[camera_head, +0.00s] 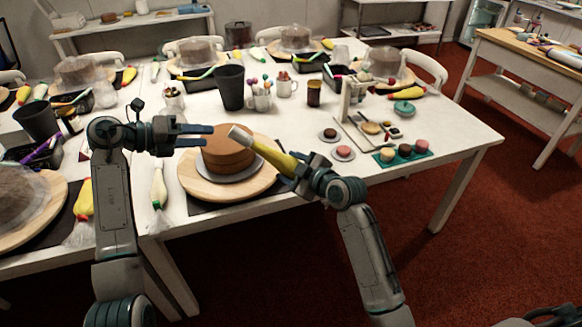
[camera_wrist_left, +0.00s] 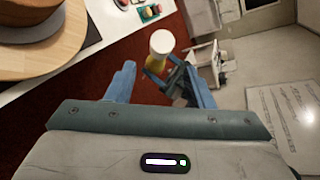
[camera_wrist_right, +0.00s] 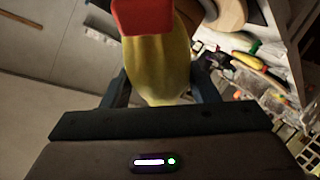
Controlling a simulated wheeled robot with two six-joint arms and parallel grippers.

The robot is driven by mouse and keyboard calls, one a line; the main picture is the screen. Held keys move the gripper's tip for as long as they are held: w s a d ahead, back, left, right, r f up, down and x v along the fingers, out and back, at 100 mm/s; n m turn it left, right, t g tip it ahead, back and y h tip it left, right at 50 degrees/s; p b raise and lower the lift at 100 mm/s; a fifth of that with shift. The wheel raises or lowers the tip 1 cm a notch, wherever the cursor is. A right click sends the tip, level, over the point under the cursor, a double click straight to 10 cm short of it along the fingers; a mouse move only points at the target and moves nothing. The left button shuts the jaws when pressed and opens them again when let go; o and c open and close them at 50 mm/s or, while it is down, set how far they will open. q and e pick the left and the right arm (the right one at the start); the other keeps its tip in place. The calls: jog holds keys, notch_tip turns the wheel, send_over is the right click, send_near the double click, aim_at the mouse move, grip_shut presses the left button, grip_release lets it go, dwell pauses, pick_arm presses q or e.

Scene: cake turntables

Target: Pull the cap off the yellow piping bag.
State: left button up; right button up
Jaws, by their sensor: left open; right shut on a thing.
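The yellow piping bag (camera_head: 272,156) is tilted in the air over the right side of the brown cake (camera_head: 222,160). My right gripper (camera_head: 302,174) is shut on its body; the right wrist view shows the bag (camera_wrist_right: 160,70) between the fingers, with a red part (camera_wrist_right: 143,17) at the top edge. The white cap (camera_head: 240,135) is on the bag's left end. My left gripper (camera_head: 207,135) is open and empty, its fingers pointing right towards the cap with a gap between. In the left wrist view the cap (camera_wrist_left: 161,42) shows beyond the fingertips.
The cake stands on a wooden turntable (camera_head: 258,190) near the table's front edge. A black cup (camera_head: 231,88) stands behind it. Macarons lie on a green mat (camera_head: 405,158) at right. A white piping bag (camera_head: 158,187) lies left of the turntable.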

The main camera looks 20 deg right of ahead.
aim_at(233, 139)
pick_arm(q)
jog(key=shift+x, duration=4.4)
jog(key=shift+r, duration=0.1)
jog(key=shift+c, duration=0.5)
jog(key=c, duration=0.8)
jog(key=shift+w+a+r, duration=0.35)
jog(key=shift+a+r, duration=0.2)
jog(key=shift+a, duration=0.2)
jog(key=shift+w+a+r, duration=0.35)
jog(key=shift+a+r, duration=0.2)
jog(key=shift+a, duration=0.15)
jog(key=shift+w+a+r, duration=0.35)
jog(key=shift+a+r, duration=0.2)
jog(key=shift+a, duration=0.2)
